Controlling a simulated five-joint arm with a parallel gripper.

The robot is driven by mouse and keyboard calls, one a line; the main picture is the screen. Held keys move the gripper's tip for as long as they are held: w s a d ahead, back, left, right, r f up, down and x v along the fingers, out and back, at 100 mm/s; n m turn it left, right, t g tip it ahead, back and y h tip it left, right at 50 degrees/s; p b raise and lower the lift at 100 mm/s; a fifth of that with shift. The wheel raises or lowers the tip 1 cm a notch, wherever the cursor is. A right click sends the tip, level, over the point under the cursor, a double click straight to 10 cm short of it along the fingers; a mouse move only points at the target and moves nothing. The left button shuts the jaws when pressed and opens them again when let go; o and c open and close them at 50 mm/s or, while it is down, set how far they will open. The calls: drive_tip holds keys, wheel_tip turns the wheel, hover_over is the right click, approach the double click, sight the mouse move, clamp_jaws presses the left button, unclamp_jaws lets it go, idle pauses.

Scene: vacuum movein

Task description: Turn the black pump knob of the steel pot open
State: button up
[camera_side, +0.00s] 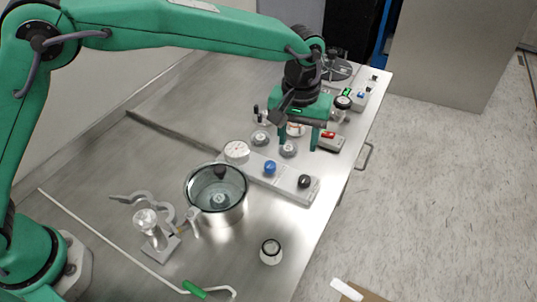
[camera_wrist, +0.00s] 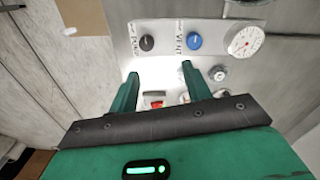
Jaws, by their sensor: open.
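The black pump knob (camera_side: 304,181) sits at the right end of a grey panel beside the steel pot (camera_side: 216,205). It also shows in the wrist view (camera_wrist: 147,43), next to a label; its pointer direction is too small to tell. The blue vent knob (camera_side: 269,167) is left of it on the same panel in the side view, and right of it in the wrist view (camera_wrist: 194,41). My gripper (camera_side: 297,149) is open and empty, fingers pointing down, behind the panel. In the wrist view my fingertips (camera_wrist: 159,72) are apart from both knobs.
A dial gauge (camera_side: 236,152) stands at the panel's left end. A small box with a red switch (camera_side: 329,141) and round grey fittings (camera_side: 288,149) lie near my fingers. A small jar (camera_side: 271,250) stands in front. The bench's right edge is close to the panel.

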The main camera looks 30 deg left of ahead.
sight(305, 179)
drive_tip(key=d+f, duration=0.2)
drive_tip(key=shift+s+d+f, duration=0.1)
drive_tip(key=shift+d+f, duration=0.25)
drive_tip(key=shift+d, duration=0.05)
drive_tip(key=shift+f, duration=3.9)
drive_tip(key=c, duration=1)
